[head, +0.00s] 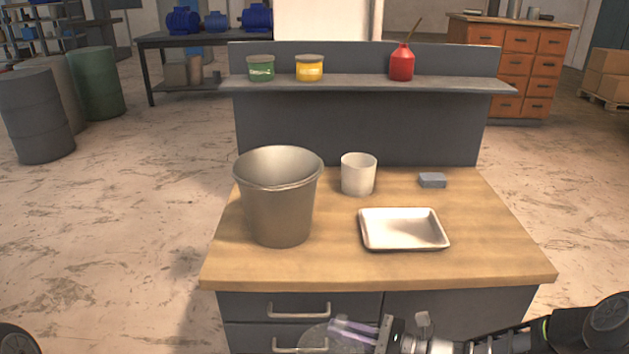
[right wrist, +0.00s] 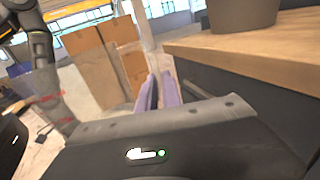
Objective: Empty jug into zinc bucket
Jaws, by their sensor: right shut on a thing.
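The zinc bucket (head: 277,210) stands upright on the left of the wooden worktop, its wide mouth open upward. Its lower part also shows in the right wrist view (right wrist: 243,14). My right gripper (head: 352,332) is low in front of the bench, below the worktop edge, with pale purple fingers shut on a clear thing, which looks like the jug (head: 318,341). The jug is partly cut off by the bottom of the head view, and its contents cannot be made out. In the right wrist view the fingers (right wrist: 158,92) are close together. My left gripper is not in view.
On the worktop (head: 460,265) are a white cup (head: 358,176) beside the bucket, a white tray (head: 403,232) and a grey-blue block (head: 432,180). A shelf (head: 350,84) behind holds two tins and a red bottle (head: 402,64). Drawer handles (head: 298,311) face the jug.

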